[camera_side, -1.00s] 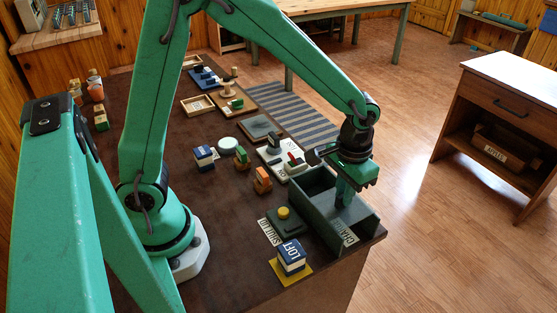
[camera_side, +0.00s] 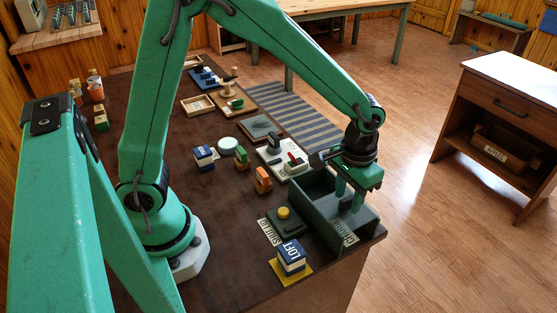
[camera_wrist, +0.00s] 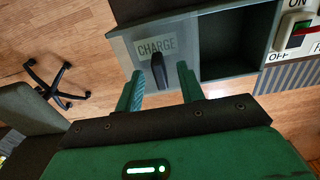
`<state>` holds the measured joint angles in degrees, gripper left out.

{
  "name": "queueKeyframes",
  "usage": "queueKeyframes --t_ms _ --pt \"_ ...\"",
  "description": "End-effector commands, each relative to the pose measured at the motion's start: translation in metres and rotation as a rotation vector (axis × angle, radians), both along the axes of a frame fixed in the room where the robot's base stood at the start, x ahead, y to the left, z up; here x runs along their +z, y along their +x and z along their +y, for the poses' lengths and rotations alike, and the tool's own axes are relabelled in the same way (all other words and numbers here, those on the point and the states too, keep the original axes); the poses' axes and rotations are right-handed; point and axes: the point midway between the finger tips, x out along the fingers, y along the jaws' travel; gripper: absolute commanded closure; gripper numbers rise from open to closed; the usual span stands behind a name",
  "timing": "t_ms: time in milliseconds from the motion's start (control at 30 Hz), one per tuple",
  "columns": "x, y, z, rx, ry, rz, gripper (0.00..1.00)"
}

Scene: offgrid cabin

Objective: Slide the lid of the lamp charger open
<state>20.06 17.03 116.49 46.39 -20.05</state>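The lamp charger (camera_side: 316,213) is a dark grey-green box at the near right corner of the dark table. In the wrist view its grey lid (camera_wrist: 128,50), with a CHARGE label (camera_wrist: 157,46), covers the left part of the box. A dark open compartment (camera_wrist: 228,48) shows to the right of the lid. A black upright handle (camera_wrist: 158,72) stands on the lid. My gripper (camera_side: 347,203) is low at the box; its two green fingers are open, one on each side of the handle, with gaps visible in the wrist view (camera_wrist: 160,78).
A dark block with a yellow button (camera_side: 284,213) and a LOFT block (camera_side: 291,257) stand left of the charger. A white switch panel (camera_side: 283,162) with a red switch lies behind it. The table edge is close on the charger's right.

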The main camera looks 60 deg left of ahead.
Motion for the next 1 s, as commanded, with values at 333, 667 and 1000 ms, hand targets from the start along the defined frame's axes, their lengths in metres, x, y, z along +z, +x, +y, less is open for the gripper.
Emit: queueKeyframes --t_ms 333,667,1000 --pt "0.008 0.000 0.000 0.000 0.000 0.001 0.62" --pt "0.027 0.000 0.000 0.000 0.000 0.000 0.62" --pt "0.045 0.000 0.000 0.000 0.000 0.000 0.62"
